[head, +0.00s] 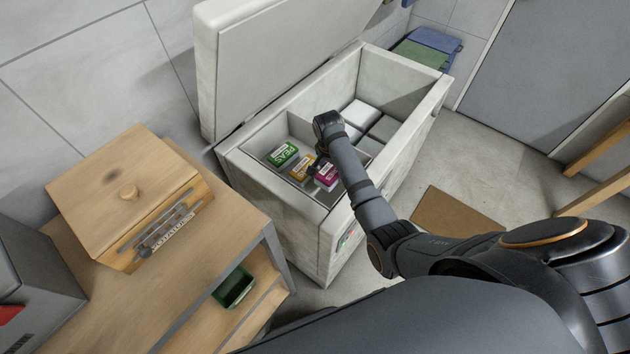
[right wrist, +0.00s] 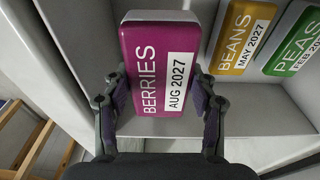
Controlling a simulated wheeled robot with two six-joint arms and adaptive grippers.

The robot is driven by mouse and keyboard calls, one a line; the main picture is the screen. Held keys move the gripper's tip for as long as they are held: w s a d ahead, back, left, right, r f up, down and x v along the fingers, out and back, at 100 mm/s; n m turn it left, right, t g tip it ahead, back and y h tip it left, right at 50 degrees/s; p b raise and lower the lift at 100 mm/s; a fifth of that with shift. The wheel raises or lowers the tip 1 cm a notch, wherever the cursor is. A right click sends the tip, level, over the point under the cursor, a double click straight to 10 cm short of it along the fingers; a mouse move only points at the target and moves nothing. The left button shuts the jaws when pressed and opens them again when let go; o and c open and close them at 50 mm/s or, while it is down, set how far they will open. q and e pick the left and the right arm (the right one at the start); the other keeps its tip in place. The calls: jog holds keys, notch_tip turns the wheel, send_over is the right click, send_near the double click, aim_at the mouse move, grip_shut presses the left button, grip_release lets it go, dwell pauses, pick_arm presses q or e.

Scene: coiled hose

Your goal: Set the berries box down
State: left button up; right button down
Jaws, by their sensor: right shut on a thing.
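The magenta berries box (head: 327,177) is in the small front-left compartment of the open chest freezer (head: 330,215). My right gripper (head: 316,166) reaches down into that compartment and is shut on the box. In the right wrist view the fingers (right wrist: 160,98) grip both sides of the berries box (right wrist: 150,60), its label "BERRIES AUG 2027" facing the camera. I cannot tell whether its underside touches the compartment floor. My left gripper is not in view.
A yellow beans box (head: 301,168) and a green peas box (head: 283,153) lie beside it in the compartment; the beans box is nearest. White and grey packs (head: 361,113) lie in the larger compartment. The freezer's raised lid (head: 270,55) stands behind. A wooden potatoes box (head: 125,190) sits at left.

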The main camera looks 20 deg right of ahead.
aim_at(329, 172)
notch_tip(329, 172, down, 3)
jog(key=shift+a+f, duration=0.1)
jog(key=shift+f, duration=0.5)
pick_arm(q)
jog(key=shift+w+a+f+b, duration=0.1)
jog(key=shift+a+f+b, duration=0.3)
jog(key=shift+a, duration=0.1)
pick_arm(e)
jog(key=shift+f, duration=2)
jog(key=shift+c, duration=2)
grip_release()
jog(key=shift+f, duration=0.2)
jog(key=shift+s, duration=0.1)
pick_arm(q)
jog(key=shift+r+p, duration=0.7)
pick_arm(e)
jog(key=r, duration=0.4)
jog(key=a+r, duration=0.1)
jog(key=r, duration=0.7)
jog(key=shift+s+a+r, duration=0.15)
jog(key=shift+s+a, duration=0.15)
jog(key=shift+s, duration=0.05)
